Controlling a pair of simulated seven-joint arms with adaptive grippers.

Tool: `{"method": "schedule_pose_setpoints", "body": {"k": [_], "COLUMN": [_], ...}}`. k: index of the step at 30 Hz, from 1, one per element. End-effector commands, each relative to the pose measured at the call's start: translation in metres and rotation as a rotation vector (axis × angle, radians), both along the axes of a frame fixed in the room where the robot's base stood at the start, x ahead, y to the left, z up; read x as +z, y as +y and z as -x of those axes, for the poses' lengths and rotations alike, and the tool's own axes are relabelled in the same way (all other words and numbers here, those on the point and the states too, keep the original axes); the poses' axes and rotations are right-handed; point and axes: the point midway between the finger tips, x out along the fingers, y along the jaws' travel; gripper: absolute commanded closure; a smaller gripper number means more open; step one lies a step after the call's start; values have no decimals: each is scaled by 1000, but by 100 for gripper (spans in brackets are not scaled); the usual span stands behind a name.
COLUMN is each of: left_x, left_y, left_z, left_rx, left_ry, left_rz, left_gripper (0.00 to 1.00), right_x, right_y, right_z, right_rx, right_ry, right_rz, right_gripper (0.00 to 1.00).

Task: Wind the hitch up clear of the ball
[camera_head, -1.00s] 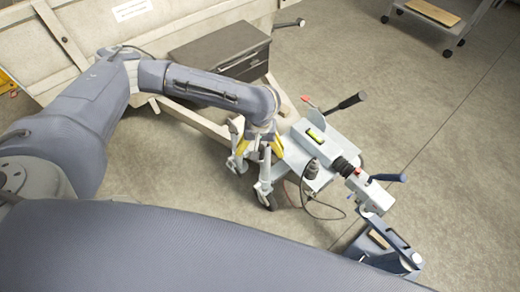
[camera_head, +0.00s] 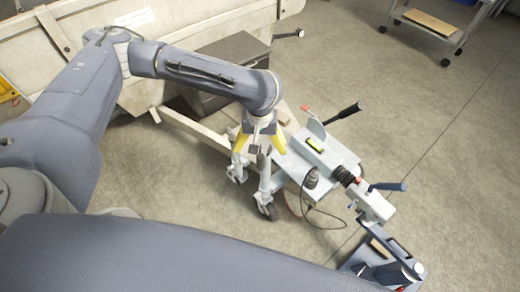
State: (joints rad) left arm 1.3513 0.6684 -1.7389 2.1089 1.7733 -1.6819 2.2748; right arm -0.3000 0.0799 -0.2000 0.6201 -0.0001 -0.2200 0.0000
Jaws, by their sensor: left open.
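The hitch (camera_head: 375,207) is a pale grey coupling with a blue lever at the front of the trailer's drawbar (camera_head: 325,153). Its front end is close to a blue stand (camera_head: 385,265) at the lower right. The ball is hidden, so I cannot tell whether hitch and ball touch. Nothing is visibly held. My right gripper is out of view.
A brake lever with a black grip (camera_head: 349,110) sticks up behind the drawbar. A dark plug (camera_head: 312,179) with a looping cable stands on it. A dark box (camera_head: 232,55) sits by the trailer wall. A wheeled cart (camera_head: 430,25) is at top right. Floor at right is clear.

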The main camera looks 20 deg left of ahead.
Motion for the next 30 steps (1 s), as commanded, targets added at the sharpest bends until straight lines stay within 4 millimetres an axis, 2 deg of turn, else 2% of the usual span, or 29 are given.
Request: {"method": "schedule_pose_setpoints", "body": {"k": [11, 20, 30], "left_x": [3, 21, -2], "left_y": [0, 3, 2], "left_z": [0, -7, -6], "left_rx": [0, 9, 9], "left_ry": [0, 1, 2], "left_rz": [0, 0, 1], "left_gripper": [0, 0, 0], "right_x": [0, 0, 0], "right_y": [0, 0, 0], "right_z": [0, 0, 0], "right_rx": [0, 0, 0], "right_ry": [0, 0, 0], "right_rz": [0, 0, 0], "right_gripper": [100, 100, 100]}}
